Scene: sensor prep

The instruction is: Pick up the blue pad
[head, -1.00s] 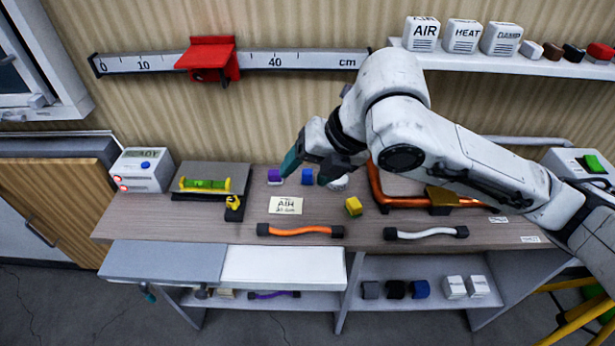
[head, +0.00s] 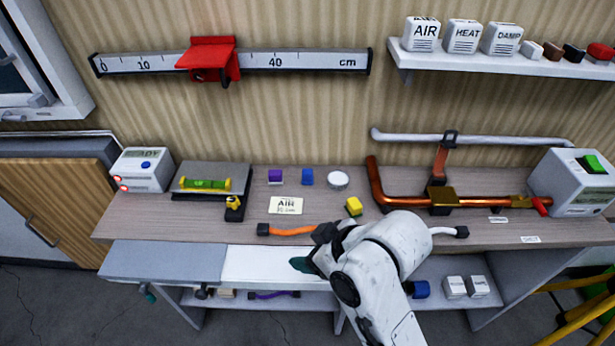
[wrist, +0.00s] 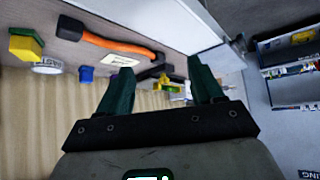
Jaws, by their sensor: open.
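A small blue block (head: 307,177), which looks like the blue pad, sits at the back of the wooden worktop (head: 225,227), between a purple block (head: 275,176) and a round white piece (head: 338,180). It also shows in the wrist view (wrist: 86,74), off to the left of my fingers. My gripper (wrist: 162,78) is open with nothing between its dark green fingers. In the head view my gripper (head: 303,263) is in front of the worktop by the white drawer front, away from the blue block. My wrist hides much of it there.
A yellow block (head: 353,206) and an orange cable (head: 285,230) lie on the worktop. A copper pipe assembly (head: 480,201) takes up its right side. Another blue block (head: 421,289) is on the lower shelf. The wall shelf (head: 480,60) overhangs the back right.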

